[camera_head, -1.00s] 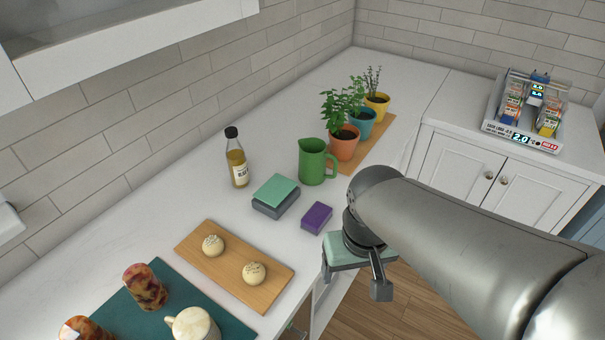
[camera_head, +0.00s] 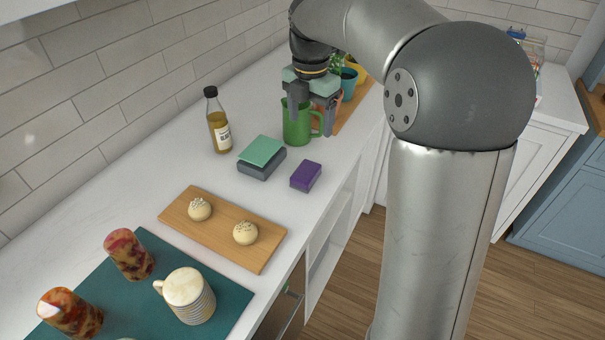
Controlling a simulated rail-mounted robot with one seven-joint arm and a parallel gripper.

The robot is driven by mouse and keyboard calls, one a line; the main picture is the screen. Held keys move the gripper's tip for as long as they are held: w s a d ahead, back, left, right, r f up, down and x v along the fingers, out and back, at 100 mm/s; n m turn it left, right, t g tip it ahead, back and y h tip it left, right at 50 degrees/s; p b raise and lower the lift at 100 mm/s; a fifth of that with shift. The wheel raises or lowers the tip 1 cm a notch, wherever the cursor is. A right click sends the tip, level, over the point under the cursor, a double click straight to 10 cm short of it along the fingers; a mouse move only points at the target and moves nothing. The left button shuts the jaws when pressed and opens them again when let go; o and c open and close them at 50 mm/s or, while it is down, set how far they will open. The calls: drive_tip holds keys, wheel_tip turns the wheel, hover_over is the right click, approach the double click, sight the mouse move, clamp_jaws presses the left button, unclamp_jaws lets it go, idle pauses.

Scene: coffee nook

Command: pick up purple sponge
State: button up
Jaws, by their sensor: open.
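The purple sponge (camera_head: 306,176) lies flat on the white counter near its front edge, fully in view. It sits right of a stack with a green sponge on top (camera_head: 261,151) and apart from it. My gripper (camera_head: 312,128) is open, pointing down, above and behind the purple sponge in the picture. Its fingers appear in front of the green pitcher (camera_head: 297,122) and partly cover it. I cannot tell whether they touch the pitcher. Nothing shows held between the fingers.
An oil bottle (camera_head: 218,122) stands left of the stack. A wooden board (camera_head: 225,232) with two round buns lies in front. A teal mat (camera_head: 222,305) holds a mug and patterned cups. Potted plants (camera_head: 349,80) stand behind, partly hidden by my arm.

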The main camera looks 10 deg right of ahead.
drive_tip(key=w+n, duration=0.2)
hover_over(307, 169)
drive_tip(key=f, duration=1.2)
drive_tip(key=shift+s+d+p, duration=0.2)
drive_tip(key=shift+p, duration=0.15)
drive_tip(key=shift+w+a+f+p, duration=0.15)
drive_tip(key=shift+f+p, duration=0.15)
drive_tip(key=shift+f, duration=1.15)
drive_tip(key=shift+w+f+p, duration=0.1)
drive_tip(key=shift+f+p, duration=0.2)
drive_tip(key=shift+f, duration=1.15)
drive_tip(key=c, duration=1)
